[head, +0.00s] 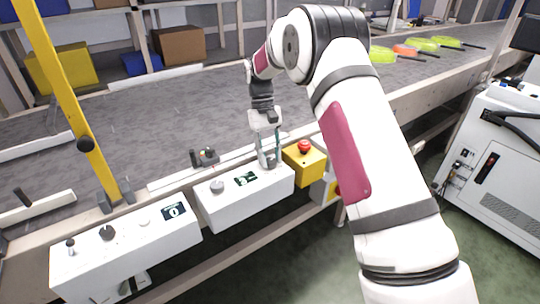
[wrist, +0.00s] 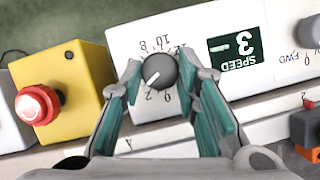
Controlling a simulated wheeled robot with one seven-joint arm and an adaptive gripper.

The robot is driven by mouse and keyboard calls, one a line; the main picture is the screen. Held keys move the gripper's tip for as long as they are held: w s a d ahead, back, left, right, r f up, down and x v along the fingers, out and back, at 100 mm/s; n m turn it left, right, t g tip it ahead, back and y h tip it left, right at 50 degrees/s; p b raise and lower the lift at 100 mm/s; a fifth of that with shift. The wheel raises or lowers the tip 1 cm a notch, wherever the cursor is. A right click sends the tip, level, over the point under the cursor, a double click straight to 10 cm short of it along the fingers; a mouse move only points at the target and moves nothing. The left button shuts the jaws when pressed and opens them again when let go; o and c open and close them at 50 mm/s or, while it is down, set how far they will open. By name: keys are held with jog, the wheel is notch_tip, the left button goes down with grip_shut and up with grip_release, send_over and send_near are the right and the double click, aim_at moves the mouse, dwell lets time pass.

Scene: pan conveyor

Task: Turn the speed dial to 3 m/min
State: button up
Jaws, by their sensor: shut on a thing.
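The speed dial (wrist: 160,72) is a dark grey round knob with a white pointer line, on a white control box (head: 240,205). In the wrist view its pointer aims down-left, close to the printed 2; the scale is upside down. My gripper (wrist: 160,76) has a fingertip on each side of the dial and is shut on it. The speed display (wrist: 236,46) reads 3, upside down, with a short bar beside it. In the head view my gripper (head: 268,160) is over the right end of the box and hides the dial.
A yellow box with a red emergency button (head: 304,147) stands just right of the dial. Another knob (head: 217,187) is on the box's left. A second control box (head: 125,250) and a yellow post (head: 65,90) are further left. Pans (head: 422,44) lie on the far conveyor.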

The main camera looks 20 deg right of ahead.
jog(key=o, duration=1.2)
jog(key=shift+c, duration=0.2)
jog(key=v, duration=1.2)
